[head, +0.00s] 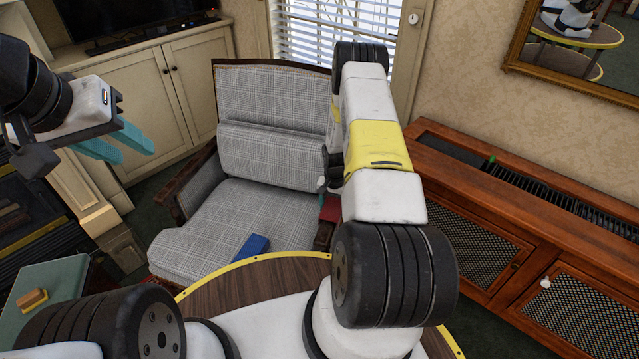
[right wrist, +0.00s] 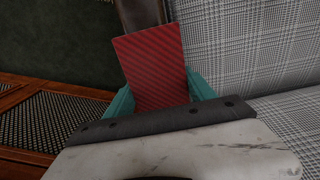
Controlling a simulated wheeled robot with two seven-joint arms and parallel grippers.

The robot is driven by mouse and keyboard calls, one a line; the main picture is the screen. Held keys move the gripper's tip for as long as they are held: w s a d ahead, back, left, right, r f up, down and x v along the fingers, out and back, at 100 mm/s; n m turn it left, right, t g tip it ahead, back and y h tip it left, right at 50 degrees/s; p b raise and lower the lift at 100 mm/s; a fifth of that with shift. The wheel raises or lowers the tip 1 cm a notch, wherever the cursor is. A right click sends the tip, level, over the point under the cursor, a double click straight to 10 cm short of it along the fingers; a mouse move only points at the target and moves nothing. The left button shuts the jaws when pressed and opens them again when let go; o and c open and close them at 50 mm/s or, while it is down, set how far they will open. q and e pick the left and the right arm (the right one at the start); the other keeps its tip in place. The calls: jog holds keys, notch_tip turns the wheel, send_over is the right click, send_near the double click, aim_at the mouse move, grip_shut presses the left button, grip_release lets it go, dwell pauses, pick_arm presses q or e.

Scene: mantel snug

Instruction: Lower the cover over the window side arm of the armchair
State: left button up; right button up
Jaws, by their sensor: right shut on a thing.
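The grey checked armchair (head: 275,120) stands beyond the round table. Its right-hand wooden arm (head: 323,236) is mostly behind my right arm; some brown wood (right wrist: 140,12) shows in the right wrist view. A red cover (head: 331,208) is at that arm; it shows diagonal dark stripes in the right wrist view (right wrist: 152,62). My right gripper (right wrist: 160,88) is shut on the cover, teal fingers at its two sides. Whether the cover touches the wood, I cannot tell. My left gripper (head: 136,157) is open and empty, left of the armchair.
A blue item (head: 252,246) lies on the seat's front. The round wooden table (head: 235,289) is close in front of me. A wooden cabinet with mesh doors (head: 480,215) lines the right wall. A green-topped surface with a small wooden block (head: 32,299) is at lower left.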

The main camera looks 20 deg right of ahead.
jog(key=o, duration=1.5)
jog(key=shift+c, duration=0.2)
notch_tip(320, 180, up, 8)
jog(key=shift+f, duration=0.1)
jog(key=s+a+r+n+t, duration=0.1)
jog(key=a+r, duration=0.1)
jog(key=r, duration=0.9)
jog(key=s+a+r+n+t, duration=0.1)
jog(key=a+r, duration=0.2)
jog(key=r, duration=0.8)
jog(key=s+a+r+n+t, duration=0.1)
jog(key=s+a+r, duration=0.1)
jog(key=r, duration=0.8)
jog(key=s+a+r+n+t+y, duration=0.1)
jog(key=s+a+r+n, duration=0.1)
jog(key=s+r, duration=0.5)
jog(key=s+a+r+n+t+y, duration=0.1)
jog(key=s+a+r, duration=0.4)
jog(key=s, duration=1)
notch_tip(320, 180, up, 3)
jog(key=shift+s+a+r+n+t, duration=0.2)
jog(key=shift+n+t, duration=0.4)
jog(key=shift+n, duration=0.2)
